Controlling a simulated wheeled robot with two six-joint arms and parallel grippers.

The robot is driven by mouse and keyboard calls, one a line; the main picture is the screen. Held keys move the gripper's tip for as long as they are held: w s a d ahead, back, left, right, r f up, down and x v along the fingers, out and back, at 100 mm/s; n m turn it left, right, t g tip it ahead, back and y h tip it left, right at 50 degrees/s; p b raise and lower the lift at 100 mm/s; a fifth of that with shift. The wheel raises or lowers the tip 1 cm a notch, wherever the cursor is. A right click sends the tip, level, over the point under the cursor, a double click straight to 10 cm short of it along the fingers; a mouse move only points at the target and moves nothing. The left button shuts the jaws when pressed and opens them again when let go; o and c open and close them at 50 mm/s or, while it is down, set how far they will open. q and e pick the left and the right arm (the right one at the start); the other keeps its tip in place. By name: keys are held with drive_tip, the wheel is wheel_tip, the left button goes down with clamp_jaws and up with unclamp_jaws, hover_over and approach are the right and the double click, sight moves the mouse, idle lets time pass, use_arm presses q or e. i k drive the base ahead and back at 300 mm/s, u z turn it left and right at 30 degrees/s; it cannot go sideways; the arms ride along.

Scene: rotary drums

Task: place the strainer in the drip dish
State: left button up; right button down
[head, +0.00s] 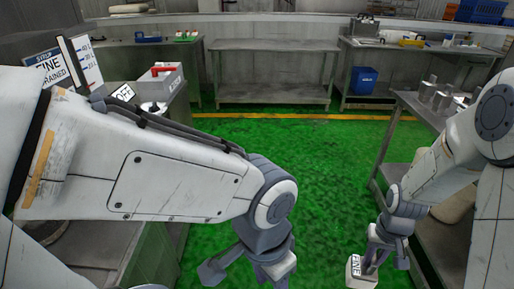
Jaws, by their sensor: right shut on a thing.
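My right gripper (383,258) points down at the lower right and is shut on a small pale thing (360,272) with a label that seems to read FINE. This looks like the strainer, but its shape is mostly hidden by the fingers and the frame edge. It hangs in the aisle, left of the right bench. My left gripper (243,272) points down at the lower middle, over the green floor. Its fingers are spread and nothing shows between them. I cannot pick out the drip dish for sure.
The right bench (411,104) holds several metal cylinders (436,95). An empty metal table (272,46) stands at the back. The green floor (318,160) between is clear.

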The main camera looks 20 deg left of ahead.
sight(45, 236)
drive_tip(key=i, duration=2.05)
drive_tip(key=u, duration=3.95)
drive_tip(key=i, duration=0.5)
